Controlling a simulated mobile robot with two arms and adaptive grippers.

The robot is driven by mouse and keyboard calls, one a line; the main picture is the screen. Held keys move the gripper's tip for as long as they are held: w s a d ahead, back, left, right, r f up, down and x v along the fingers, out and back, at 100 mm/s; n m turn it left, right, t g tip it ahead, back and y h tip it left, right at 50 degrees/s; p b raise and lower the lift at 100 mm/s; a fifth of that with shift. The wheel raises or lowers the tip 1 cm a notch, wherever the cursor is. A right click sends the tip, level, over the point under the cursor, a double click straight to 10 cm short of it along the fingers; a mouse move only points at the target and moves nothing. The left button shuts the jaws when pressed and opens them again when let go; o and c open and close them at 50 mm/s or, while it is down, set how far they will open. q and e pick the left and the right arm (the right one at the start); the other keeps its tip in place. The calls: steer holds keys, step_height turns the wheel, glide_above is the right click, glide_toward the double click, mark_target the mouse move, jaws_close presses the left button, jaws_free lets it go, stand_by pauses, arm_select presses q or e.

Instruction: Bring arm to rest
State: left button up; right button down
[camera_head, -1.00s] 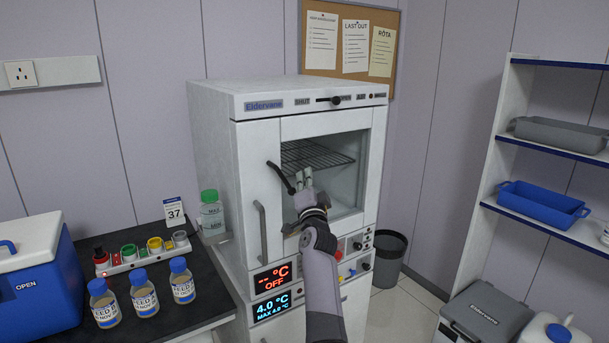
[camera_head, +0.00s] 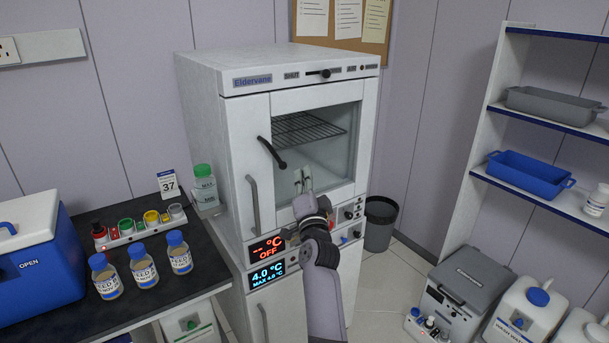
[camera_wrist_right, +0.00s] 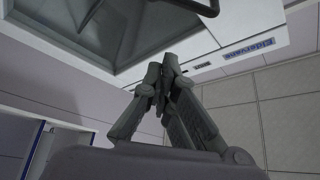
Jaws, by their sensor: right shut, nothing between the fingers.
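My right gripper (camera_head: 303,180) is in front of the lower part of the oven-like cabinet's window in the head view. Its fingers are together and empty; they also show together in the right wrist view (camera_wrist_right: 163,75). The white cabinet (camera_head: 238,120) has a glass door (camera_head: 335,160) with a wire rack behind it. A dark curved handle (camera_head: 271,153) on the door is up and left of the gripper, apart from it. My right arm reaches up from the bottom of the view. My left gripper is not in view.
A black bench (camera_head: 205,255) at left carries a blue cool box (camera_head: 40,270), several capped bottles and a row of coloured caps. A shelf unit (camera_head: 470,150) stands at right, with a grey box (camera_head: 465,290) and white jugs on the floor. A bin (camera_head: 380,225) stands beside the cabinet.

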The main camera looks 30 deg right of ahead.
steer(key=shift+d, duration=0.1)
